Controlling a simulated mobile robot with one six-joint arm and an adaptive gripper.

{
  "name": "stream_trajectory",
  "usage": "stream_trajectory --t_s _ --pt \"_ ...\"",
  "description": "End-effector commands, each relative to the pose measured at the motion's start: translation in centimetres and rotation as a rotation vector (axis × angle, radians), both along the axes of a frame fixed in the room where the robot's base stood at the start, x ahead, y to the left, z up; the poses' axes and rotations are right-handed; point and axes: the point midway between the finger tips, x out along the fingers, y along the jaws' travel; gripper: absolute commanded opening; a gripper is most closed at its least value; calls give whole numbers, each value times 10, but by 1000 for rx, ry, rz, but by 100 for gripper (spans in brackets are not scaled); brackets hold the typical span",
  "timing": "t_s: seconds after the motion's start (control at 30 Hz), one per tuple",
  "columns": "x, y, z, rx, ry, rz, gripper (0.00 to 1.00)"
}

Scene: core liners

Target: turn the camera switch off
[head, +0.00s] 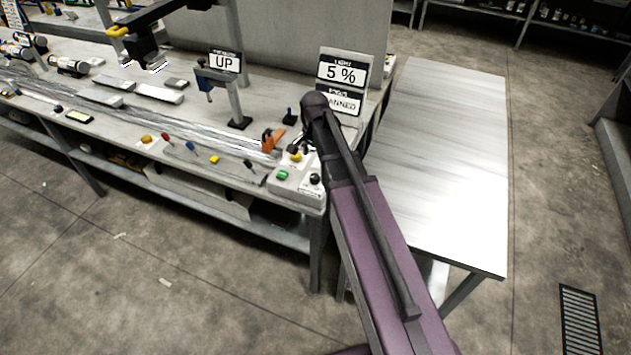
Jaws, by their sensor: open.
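Several small controls line the front of the bench, and their labels are too small to read, so I cannot tell which is the camera switch. They include an orange knob (146,139), a red-topped lever (166,136), a blue-topped lever (190,146), a yellow control (213,160) and a black-topped lever (249,163). At the right corner a pale control box (297,186) carries a green button (283,174) and a black knob (314,179). My purple arm reaches up beside this corner.
The bench (120,125) holds a long rail, pale blocks and an overhead dark unit (145,48). Signs read "UP" (224,63) and "5 %" (342,70); another is partly hidden by my arm. An empty grey table (450,130) stands right. The floor in front is open.

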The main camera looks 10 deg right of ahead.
Motion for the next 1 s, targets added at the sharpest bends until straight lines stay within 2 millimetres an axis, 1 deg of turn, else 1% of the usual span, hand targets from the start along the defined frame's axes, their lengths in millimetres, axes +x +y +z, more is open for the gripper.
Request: stream_trajectory --t_s 0.03,1.0 --pt "0 0 -8 0 0 0 81" --pt "0 -1 -80 2 -1 -2 81"
